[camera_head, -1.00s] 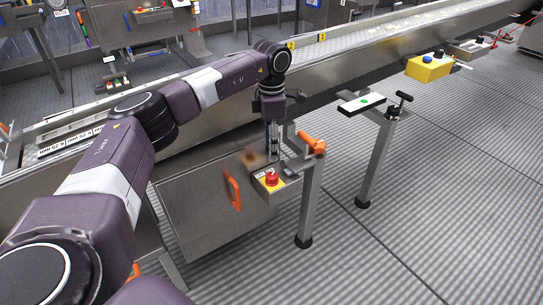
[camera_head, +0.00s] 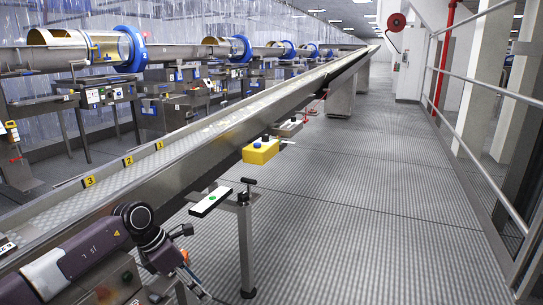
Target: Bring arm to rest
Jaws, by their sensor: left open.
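My left arm (camera_head: 75,262), dark purple with a pale grey band, comes in from the lower left corner. Its wrist bends down beside the conveyor's near side. My left gripper (camera_head: 192,284) is small and partly cut off near the bottom edge. It is open, and I see nothing held in it. My right arm and gripper are not in view.
A long steel conveyor (camera_head: 185,152) runs from lower left to the far middle. A post carries a white panel with a green button (camera_head: 211,201). A yellow control box (camera_head: 261,151) hangs farther along. The ribbed floor (camera_head: 370,220) is clear up to the right railing.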

